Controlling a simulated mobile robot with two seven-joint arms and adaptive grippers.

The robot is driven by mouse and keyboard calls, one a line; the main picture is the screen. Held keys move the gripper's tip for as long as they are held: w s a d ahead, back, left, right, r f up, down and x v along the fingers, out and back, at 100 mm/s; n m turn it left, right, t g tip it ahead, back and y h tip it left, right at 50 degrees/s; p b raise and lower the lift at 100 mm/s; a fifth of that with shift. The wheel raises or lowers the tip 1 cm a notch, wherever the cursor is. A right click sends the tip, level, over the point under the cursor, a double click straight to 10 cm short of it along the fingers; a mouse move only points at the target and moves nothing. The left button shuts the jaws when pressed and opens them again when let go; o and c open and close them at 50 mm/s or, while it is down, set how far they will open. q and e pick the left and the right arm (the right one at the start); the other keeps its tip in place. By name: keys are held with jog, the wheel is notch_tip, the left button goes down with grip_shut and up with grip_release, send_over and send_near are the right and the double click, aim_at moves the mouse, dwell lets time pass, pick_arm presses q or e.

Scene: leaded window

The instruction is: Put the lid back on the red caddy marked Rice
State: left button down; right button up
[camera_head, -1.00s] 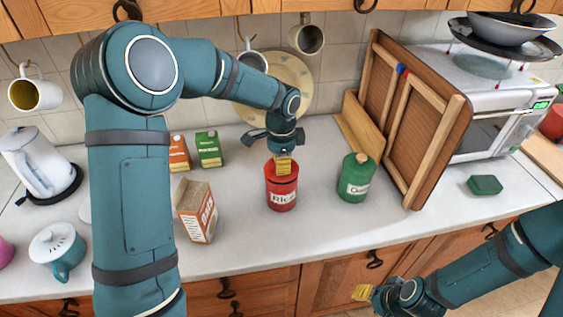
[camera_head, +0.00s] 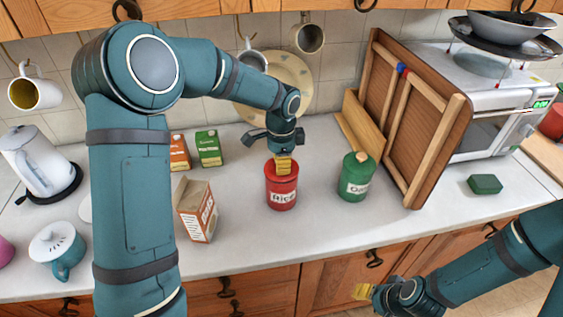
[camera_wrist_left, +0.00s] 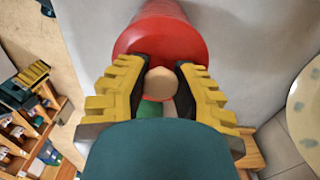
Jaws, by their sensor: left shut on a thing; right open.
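The red caddy (camera_head: 281,192) marked Rice stands upright on the counter, in the middle of the head view. My left gripper (camera_head: 283,166) points down at its top. In the left wrist view, the fingers of my left gripper (camera_wrist_left: 158,92) are closed around the pale round knob (camera_wrist_left: 160,84) of the red lid (camera_wrist_left: 145,40). The lid is at the caddy's mouth and looks in line with it; I cannot tell whether it is fully seated. My right gripper (camera_head: 364,292) is open and empty, low in front of the counter.
A green caddy (camera_head: 355,182) with its lid on stands to the right of the red one. An open carton (camera_head: 196,212) stands to the left, with two small boxes (camera_head: 208,148) behind. A wooden framed panel (camera_head: 420,135) leans at the right. The counter front is clear.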

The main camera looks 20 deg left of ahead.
dwell(0.3)
pick_arm(q)
jog(key=shift+c, duration=1)
grip_release()
jog(key=shift+r+p, duration=2.55)
jog(key=shift+r, duration=1)
jog(key=shift+c, duration=0.4)
grip_shut()
